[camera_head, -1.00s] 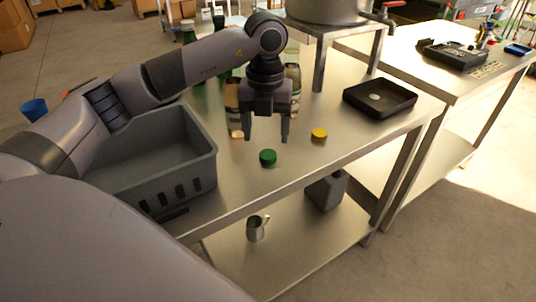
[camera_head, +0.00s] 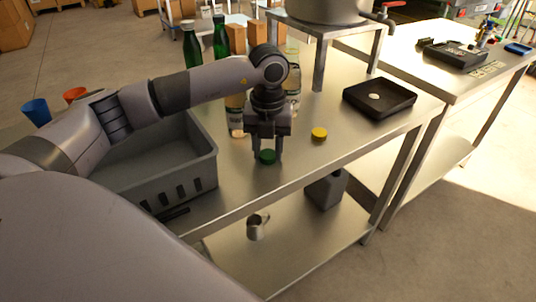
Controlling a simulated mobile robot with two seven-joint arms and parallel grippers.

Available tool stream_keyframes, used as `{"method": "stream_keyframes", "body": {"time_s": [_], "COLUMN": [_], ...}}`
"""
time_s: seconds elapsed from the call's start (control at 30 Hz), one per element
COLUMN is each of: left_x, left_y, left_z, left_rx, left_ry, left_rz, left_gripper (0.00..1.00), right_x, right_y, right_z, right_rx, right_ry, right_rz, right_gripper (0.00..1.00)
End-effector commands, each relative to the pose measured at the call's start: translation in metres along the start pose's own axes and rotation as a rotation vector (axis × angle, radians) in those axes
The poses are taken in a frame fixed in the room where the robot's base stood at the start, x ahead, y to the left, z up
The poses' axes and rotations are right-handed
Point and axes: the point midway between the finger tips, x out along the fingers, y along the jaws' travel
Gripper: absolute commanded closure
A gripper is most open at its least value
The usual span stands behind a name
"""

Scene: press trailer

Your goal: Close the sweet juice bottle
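My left gripper (camera_head: 266,154) points straight down over the steel table, its two fingers apart on either side of a green cap (camera_head: 267,157). I cannot tell whether the fingers touch the cap. A yellow cap (camera_head: 319,133) lies on the table to the right. Two bottles with pale contents stand behind my gripper, one at the left (camera_head: 236,115) and one at the right (camera_head: 293,90), both partly hidden by my arm. Two dark green bottles (camera_head: 192,45) (camera_head: 220,37) stand farther back. Which bottle holds sweet juice cannot be read. My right gripper is out of view.
A grey crate (camera_head: 185,172) stands on the table at the left. A black tray (camera_head: 380,97) with a small pale disc lies at the right. A large pot (camera_head: 325,10) sits on a raised stand behind. The table's front right is clear.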

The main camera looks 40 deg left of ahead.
Motion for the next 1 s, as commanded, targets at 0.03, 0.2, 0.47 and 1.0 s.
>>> {"method": "stream_keyframes", "body": {"time_s": [0.03, 0.2, 0.47, 1.0], "left_x": [0.0, 0.0, -0.006, -0.136], "left_y": [0.0, 0.0, 0.0, -0.001], "left_z": [0.0, 0.0, 0.0, 0.001], "left_rx": [0.0, 0.0, 0.0, 0.0], "left_ry": [0.0, 0.0, -0.001, -0.006], "left_rz": [0.0, 0.0, -0.001, -0.003], "left_gripper": [0.89, 0.89, 0.89, 0.89], "right_x": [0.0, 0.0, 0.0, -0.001], "right_y": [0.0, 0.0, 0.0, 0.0], "right_z": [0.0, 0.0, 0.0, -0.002], "right_rx": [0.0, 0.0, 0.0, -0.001], "right_ry": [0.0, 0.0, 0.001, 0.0], "right_rz": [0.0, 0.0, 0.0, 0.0], "right_gripper": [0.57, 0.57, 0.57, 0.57]}}
